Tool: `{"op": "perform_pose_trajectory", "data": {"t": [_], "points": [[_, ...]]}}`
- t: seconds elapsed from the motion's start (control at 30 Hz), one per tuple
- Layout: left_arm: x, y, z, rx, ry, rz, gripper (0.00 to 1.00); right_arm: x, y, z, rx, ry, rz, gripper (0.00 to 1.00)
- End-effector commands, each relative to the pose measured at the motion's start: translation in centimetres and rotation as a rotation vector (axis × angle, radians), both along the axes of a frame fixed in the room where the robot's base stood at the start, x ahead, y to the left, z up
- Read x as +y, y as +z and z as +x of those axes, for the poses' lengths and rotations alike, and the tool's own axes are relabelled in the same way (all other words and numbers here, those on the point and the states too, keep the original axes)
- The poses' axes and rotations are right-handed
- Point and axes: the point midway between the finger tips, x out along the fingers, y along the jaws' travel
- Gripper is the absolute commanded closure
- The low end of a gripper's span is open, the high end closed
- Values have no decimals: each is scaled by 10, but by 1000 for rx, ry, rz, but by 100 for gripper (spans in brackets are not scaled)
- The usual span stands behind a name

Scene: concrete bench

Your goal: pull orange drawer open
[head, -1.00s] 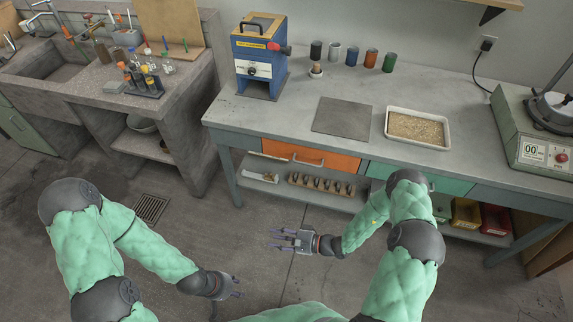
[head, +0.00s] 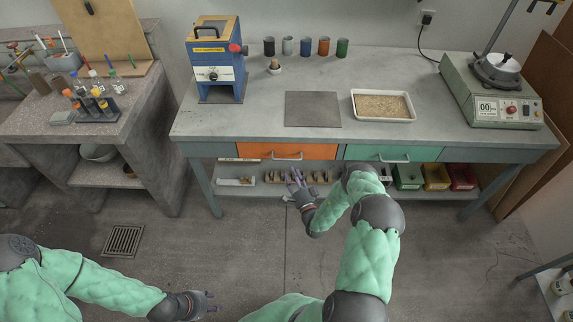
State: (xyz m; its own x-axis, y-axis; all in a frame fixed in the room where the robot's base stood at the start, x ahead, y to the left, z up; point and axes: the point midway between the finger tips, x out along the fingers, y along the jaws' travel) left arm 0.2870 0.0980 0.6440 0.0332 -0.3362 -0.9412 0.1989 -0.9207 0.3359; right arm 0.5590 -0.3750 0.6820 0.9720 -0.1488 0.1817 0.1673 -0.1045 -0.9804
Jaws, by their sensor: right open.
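The orange drawer (head: 260,151) is shut under the front edge of the bench, between a grey panel and a green drawer (head: 425,154). Its pale bar handle (head: 287,156) runs across the front. My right gripper (head: 296,182) is open and empty, just below and in front of that handle, and appears apart from it. My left gripper (head: 209,304) is low over the floor at the bottom of the view, far from the drawer; its fingers are small here, and I cannot tell their opening.
On the bench (head: 255,122) stand a blue press (head: 215,75), a grey plate (head: 313,109), a white tray (head: 383,120), several cups and a grey machine (head: 490,95). A lower shelf holds small tools and coloured bins (head: 436,177). The floor in front is clear.

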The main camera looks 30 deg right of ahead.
Motion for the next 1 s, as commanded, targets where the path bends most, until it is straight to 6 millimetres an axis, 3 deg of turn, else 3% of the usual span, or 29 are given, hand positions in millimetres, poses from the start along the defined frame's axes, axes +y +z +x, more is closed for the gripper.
{"op": "perform_pose_trajectory", "data": {"t": [0.1,0.33,0.77,0.93,1.0], "points": [[0,-7,0,0,0,0,60,-2,3,22,-2,3,-1,57],[0,-14,0,0,0,0,60,-7,8,50,0,2,1,57],[0,-15,0,0,0,0,60,-8,11,60,2,2,3,57],[0,-15,0,0,0,0,60,-8,11,59,2,2,3,99],[0,-15,0,0,0,0,60,-8,11,59,2,2,3,100]]}}
